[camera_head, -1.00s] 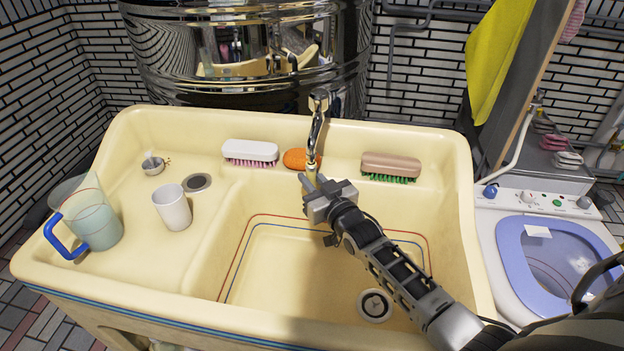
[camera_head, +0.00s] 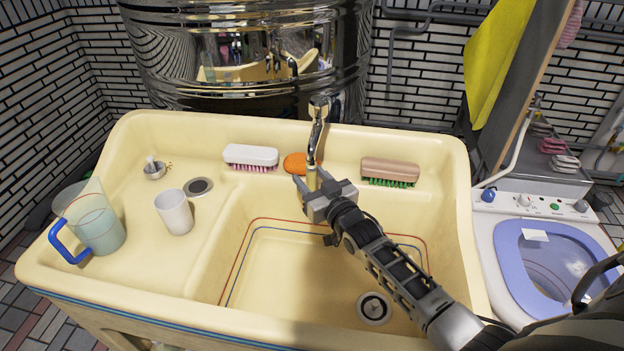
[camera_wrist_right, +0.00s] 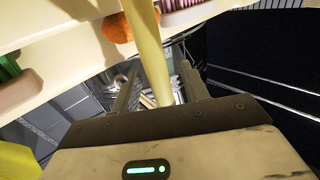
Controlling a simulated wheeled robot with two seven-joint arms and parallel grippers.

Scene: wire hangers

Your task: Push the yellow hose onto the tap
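The chrome tap (camera_head: 318,128) stands at the back of the cream sink, its spout pointing down. The short yellow hose (camera_head: 311,178) is upright directly below the spout, its upper end meeting the spout's mouth; how far it is pushed on cannot be told. My right gripper (camera_head: 312,184) is around the hose, one finger on each side. In the right wrist view the hose (camera_wrist_right: 152,55) runs between the fingers, with gaps visible beside it, so the gripper looks open. The hose's lower end is hidden by the gripper. My left gripper is not in view.
On the sink's back ledge are a white brush (camera_head: 250,156), an orange sponge (camera_head: 296,163) and a brown brush (camera_head: 390,171). A white cup (camera_head: 174,212) and a blue-handled jug (camera_head: 100,228) stand at left. The basin below the gripper is clear.

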